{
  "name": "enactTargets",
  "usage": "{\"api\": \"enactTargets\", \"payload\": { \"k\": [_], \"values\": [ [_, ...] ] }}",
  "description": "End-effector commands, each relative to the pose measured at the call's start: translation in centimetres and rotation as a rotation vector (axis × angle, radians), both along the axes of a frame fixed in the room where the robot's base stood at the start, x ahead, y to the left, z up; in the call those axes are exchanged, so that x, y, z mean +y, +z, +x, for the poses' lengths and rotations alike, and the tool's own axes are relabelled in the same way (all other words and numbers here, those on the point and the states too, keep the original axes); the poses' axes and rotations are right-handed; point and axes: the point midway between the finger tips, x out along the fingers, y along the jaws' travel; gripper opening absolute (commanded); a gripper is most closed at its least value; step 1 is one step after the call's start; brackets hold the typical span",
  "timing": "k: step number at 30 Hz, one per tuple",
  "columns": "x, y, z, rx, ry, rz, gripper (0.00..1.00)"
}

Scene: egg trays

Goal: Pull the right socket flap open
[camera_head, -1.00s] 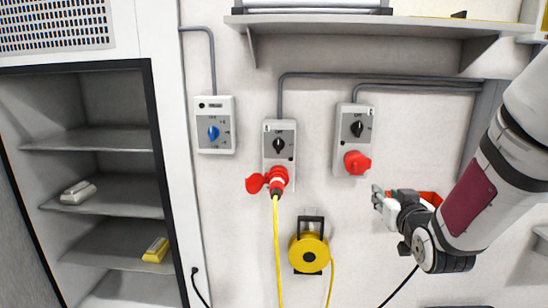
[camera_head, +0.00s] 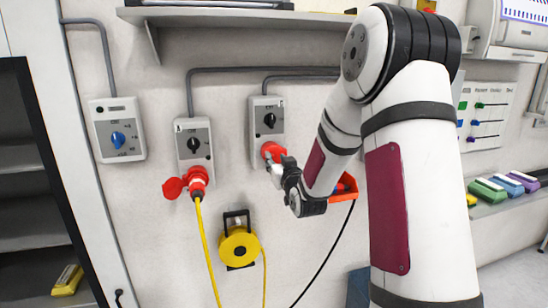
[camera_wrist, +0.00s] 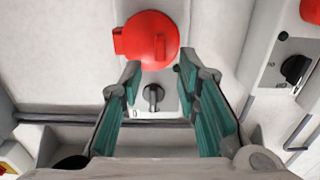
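The right socket box (camera_head: 265,110) is on the wall, with a black knob above a round red flap (camera_head: 271,150). The flap is closed and partly hidden behind my gripper in the head view. In the wrist view the flap (camera_wrist: 140,30) lies just beyond my fingertips, with a raised red tab facing me and a hinge-like lug at its left. My gripper (camera_wrist: 158,72) is open and empty, its two teal-padded fingers spread on either side of the knob (camera_wrist: 153,95) as seen there. I see no contact with the flap.
The left socket (camera_head: 197,178) beside it holds a red plug with a yellow cable. A yellow cable reel (camera_head: 239,246) hangs below. A red-orange bin (camera_head: 343,190) is behind my arm. A shelf (camera_head: 220,17) juts out above.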

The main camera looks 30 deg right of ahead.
Motion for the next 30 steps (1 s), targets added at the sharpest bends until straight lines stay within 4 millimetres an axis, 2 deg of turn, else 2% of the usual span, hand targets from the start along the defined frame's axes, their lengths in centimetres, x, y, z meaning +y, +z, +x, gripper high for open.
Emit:
{"api": "enactTargets", "payload": {
  "k": [3,7,17,18,22,30],
  "values": [
    [-0.4,0.0,1.5,0.000,0.001,0.000,0.30],
    [-0.6,0.0,2.5,0.001,0.001,0.000,0.30],
    [-0.8,0.0,2.9,0.001,0.001,0.000,0.30],
    [-0.8,0.0,2.9,0.001,0.001,0.000,0.28],
    [-0.8,0.0,2.9,0.001,0.001,0.000,0.00],
    [-0.8,0.0,2.9,0.001,0.002,-0.001,0.00]
  ]
}}
